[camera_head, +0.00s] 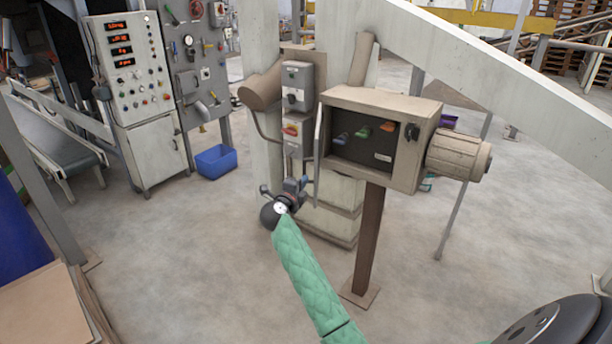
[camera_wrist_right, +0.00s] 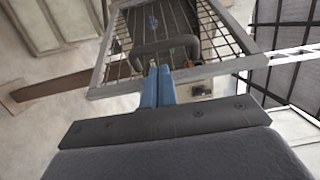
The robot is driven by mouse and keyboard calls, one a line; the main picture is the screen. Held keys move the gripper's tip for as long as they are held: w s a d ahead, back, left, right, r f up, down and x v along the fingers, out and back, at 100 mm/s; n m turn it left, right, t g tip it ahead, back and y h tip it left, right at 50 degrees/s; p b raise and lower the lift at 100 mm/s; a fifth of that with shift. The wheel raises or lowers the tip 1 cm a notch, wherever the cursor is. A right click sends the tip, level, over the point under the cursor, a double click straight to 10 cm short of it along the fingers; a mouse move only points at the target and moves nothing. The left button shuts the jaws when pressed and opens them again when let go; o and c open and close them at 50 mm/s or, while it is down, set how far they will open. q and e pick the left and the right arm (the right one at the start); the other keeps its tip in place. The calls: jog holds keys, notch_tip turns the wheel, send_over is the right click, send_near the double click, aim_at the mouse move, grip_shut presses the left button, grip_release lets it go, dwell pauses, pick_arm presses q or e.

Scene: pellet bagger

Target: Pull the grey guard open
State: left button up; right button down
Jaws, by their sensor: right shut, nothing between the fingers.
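The grey guard (camera_head: 318,150) stands out from the left edge of the beige box (camera_head: 425,125), seen almost edge-on in the head view. The box front is uncovered there, and coloured parts show in its dark inside. In the right wrist view the guard is a wire mesh in a grey frame (camera_wrist_right: 99,76), with a dark bar handle (camera_wrist_right: 139,55). My right gripper (camera_head: 297,187) is low beside the guard, left of the box post. Its blue fingers (camera_wrist_right: 158,76) are shut and empty, tips close to the handle; contact is unclear. My left gripper is not in view.
A grey switch box (camera_head: 297,87) and a red-yellow switch (camera_head: 291,131) sit on the column behind my right gripper. A cylindrical motor (camera_head: 459,155) sticks out right of the box. A brown post (camera_head: 369,240) carries the box.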

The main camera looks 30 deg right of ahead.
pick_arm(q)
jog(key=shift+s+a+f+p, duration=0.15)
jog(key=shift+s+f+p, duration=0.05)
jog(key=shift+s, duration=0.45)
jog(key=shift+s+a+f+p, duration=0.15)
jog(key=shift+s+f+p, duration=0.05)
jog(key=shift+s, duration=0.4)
pick_arm(e)
jog(key=shift+x, duration=1.35)
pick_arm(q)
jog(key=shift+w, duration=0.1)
pick_arm(e)
jog(key=shift+a, duration=0.1)
